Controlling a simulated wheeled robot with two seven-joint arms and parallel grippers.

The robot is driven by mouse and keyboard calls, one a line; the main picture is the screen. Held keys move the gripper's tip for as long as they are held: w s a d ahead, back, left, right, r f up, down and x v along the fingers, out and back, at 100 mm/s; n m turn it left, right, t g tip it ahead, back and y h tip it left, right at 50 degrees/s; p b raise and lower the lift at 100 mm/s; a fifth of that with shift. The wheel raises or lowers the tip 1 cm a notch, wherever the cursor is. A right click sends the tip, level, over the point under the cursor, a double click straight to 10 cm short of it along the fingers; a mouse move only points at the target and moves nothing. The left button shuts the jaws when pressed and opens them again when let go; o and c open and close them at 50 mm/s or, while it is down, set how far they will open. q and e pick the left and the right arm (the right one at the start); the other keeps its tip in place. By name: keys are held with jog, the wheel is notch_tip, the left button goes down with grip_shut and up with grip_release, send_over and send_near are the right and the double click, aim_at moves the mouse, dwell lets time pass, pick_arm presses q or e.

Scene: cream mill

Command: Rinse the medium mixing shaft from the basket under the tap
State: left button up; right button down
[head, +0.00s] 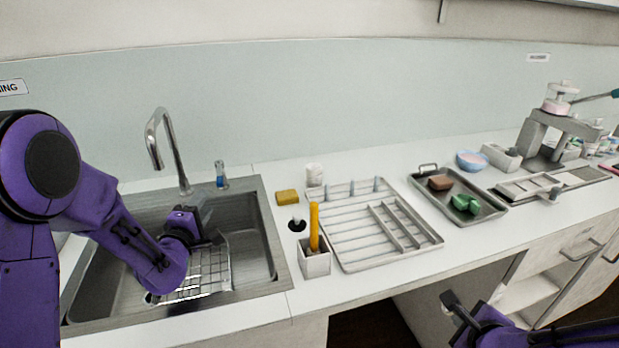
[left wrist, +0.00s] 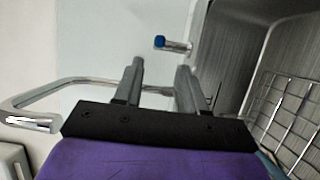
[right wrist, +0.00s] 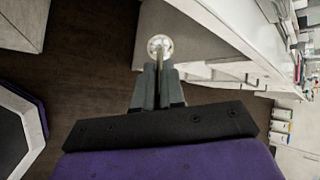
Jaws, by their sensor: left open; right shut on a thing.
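The wire basket (head: 212,270) is in the sink (head: 268,235), partly hidden by my left arm. It also shows at the right of the left wrist view (left wrist: 290,120). My left gripper (left wrist: 160,72) is open and empty over the sink, near the tap (head: 160,140). The tap's curved spout (left wrist: 35,124) shows at the left of the left wrist view. My right gripper (right wrist: 160,72) is shut on a thin rod with a round, shiny end (right wrist: 160,46), which looks like a mixing shaft; its size is unclear. My right gripper is low, in front of the counter.
A blue-topped tap control (head: 221,176) stands behind the sink. Right of it are a yellow sponge (head: 287,197), a brush holder (head: 315,263), a drying rack (head: 350,255) and a metal tray (head: 484,214). The counter front (right wrist: 235,30) lies right of my right gripper.

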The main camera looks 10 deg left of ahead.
aim_at(219, 178)
pick_arm(q)
jog(key=w+p, duration=0.1)
jog(key=w, duration=0.2)
jog(key=w+a+p, duration=0.1)
jog(key=w, duration=0.3)
jog(key=w+p, duration=0.1)
jog(key=w, duration=0.3)
jog(key=shift+w+a+r, duration=0.1)
jog(key=shift+w+a, duration=0.1)
jog(key=shift+a, duration=0.2)
pick_arm(e)
notch_tip(219, 178, up, 3)
jog(key=shift+r, duration=0.1)
pick_arm(q)
grip_shut()
